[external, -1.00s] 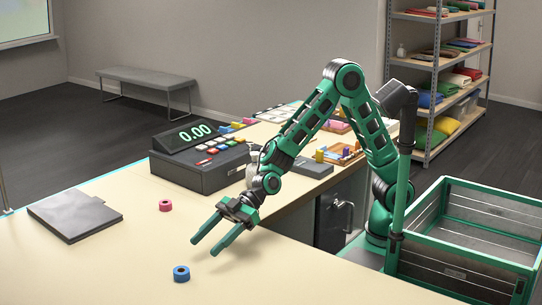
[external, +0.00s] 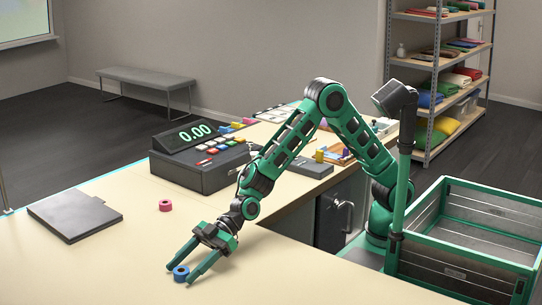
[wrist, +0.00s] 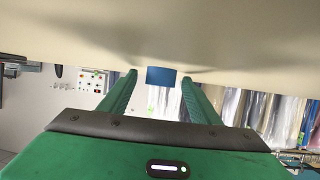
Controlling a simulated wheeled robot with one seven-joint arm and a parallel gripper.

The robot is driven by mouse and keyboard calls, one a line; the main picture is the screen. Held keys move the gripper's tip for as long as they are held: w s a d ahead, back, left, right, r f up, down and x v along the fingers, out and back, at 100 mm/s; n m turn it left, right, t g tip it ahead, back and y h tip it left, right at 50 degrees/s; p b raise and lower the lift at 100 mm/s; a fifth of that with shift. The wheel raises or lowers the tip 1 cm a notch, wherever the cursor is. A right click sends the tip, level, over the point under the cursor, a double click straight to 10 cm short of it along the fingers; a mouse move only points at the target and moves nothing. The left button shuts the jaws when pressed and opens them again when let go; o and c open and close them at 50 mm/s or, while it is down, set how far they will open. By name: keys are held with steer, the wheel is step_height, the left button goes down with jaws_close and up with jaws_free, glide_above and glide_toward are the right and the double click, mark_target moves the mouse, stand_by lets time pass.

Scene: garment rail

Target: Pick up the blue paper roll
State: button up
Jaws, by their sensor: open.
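The blue paper roll (external: 181,274) stands on the counter near its front, in the external view. My gripper (external: 179,276) is open, with its two green fingers reaching down to the roll, one on either side of it. In the wrist view the blue roll (wrist: 161,77) shows between the tips of my open fingers (wrist: 159,80), with a gap visible on both sides. The roll appears to rest on the counter.
A pink roll (external: 165,205) stands farther back on the counter (external: 90,265). A dark flat folder (external: 75,215) lies at the left. A cash register (external: 200,165) stands behind. The counter around the blue roll is clear.

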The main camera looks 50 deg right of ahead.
steer(key=c, duration=1.1)
steer(key=shift+r, duration=0.15)
